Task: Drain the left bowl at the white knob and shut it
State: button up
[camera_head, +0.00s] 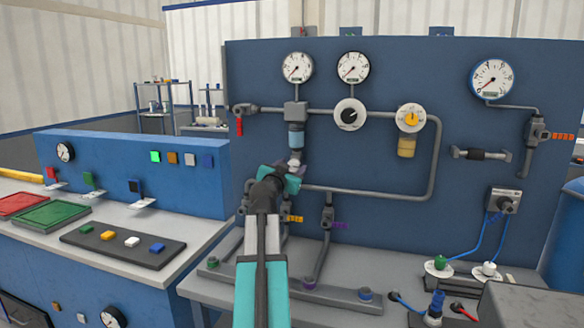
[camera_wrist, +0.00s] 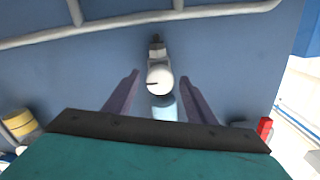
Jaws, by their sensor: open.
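The left bowl (camera_head: 296,136) is a blue, see-through cup under a grey block on the panel. The white knob (camera_head: 294,163) is at its lower end, partly hidden by my gripper. In the wrist view the knob (camera_wrist: 160,78) faces the camera with a short dark mark, and the blue bowl (camera_wrist: 164,109) shows just below it. My gripper (camera_wrist: 159,80) is open, one finger on each side of the knob, with visible gaps. Whether the fingertips reach around the knob's depth I cannot tell. In the head view my gripper (camera_head: 286,174) hides the area below the bowl.
A grey pipe (camera_head: 365,193) runs below the bowl. A yellow bowl (camera_head: 406,147) hangs to the right, and a red-handled valve (camera_head: 240,124) is to the left. Gauges and a black knob (camera_head: 349,114) sit higher. A bench with colored trays (camera_head: 50,216) stands at left.

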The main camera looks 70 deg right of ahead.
jog(key=shift+d, duration=0.15)
jog(key=c, duration=1)
jog(key=shift+c, duration=0.2)
jog(key=shift+n, duration=0.6)
jog(key=n, duration=0.3)
jog(key=shift+b, duration=0.35)
jog(key=n, duration=0.4)
jog(key=shift+n+p, duration=0.35)
jog(key=shift+n, duration=0.05)
jog(key=n+p, duration=0.1)
jog(key=n, duration=0.3)
jog(key=shift+n+p, duration=0.3)
jog(key=shift+p, duration=0.05)
jog(key=shift+f+n+p, duration=0.1)
jog(key=shift+n+p, duration=0.9)
jog(key=shift+n, duration=1.2)
